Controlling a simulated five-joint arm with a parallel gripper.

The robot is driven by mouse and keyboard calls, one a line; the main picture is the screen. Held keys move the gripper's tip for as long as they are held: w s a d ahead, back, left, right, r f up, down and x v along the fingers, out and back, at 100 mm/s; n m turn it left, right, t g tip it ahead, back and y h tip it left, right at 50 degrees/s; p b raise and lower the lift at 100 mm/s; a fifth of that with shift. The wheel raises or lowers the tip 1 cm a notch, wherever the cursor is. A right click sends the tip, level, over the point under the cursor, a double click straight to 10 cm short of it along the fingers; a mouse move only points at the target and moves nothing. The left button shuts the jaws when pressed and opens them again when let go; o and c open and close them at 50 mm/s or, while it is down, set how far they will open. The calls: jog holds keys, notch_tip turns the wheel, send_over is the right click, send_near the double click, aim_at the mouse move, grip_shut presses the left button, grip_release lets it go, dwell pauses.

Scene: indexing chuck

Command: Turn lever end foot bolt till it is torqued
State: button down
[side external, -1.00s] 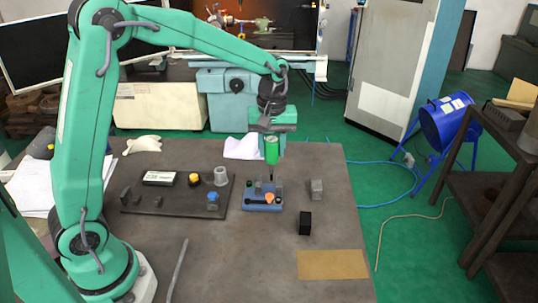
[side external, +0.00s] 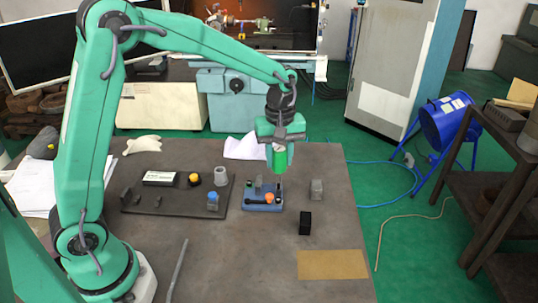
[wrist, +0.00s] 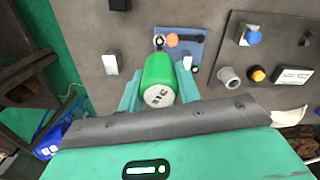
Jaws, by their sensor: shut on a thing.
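My gripper (side external: 280,143) is shut on a green cylindrical driver (side external: 279,160), and its labelled end shows in the wrist view (wrist: 160,92). The driver hangs roughly upright above the right end of a blue fixture (side external: 252,207). The fixture carries a dark lever with an orange knob (side external: 268,197), which also shows in the wrist view (wrist: 173,40). A foot bolt (wrist: 158,42) shows beside the knob, just beyond the driver's far end. I cannot tell whether the driver's tip is seated on it. Another bolt (wrist: 187,63) sits at the fixture's near edge.
A dark plate (side external: 165,207) left of the fixture holds a display box, a yellow button, a grey cup (side external: 221,176) and a blue-topped part. A grey block (side external: 316,188) and a black block (side external: 304,223) stand to the right. A tan mat (side external: 333,264) lies in front.

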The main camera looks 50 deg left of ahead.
aim_at(279, 170)
jog(key=shift+f, duration=1.45)
jog(key=shift+f, duration=0.8)
dwell(0.5)
jog(key=c, duration=1.6)
grip_release()
grip_shut()
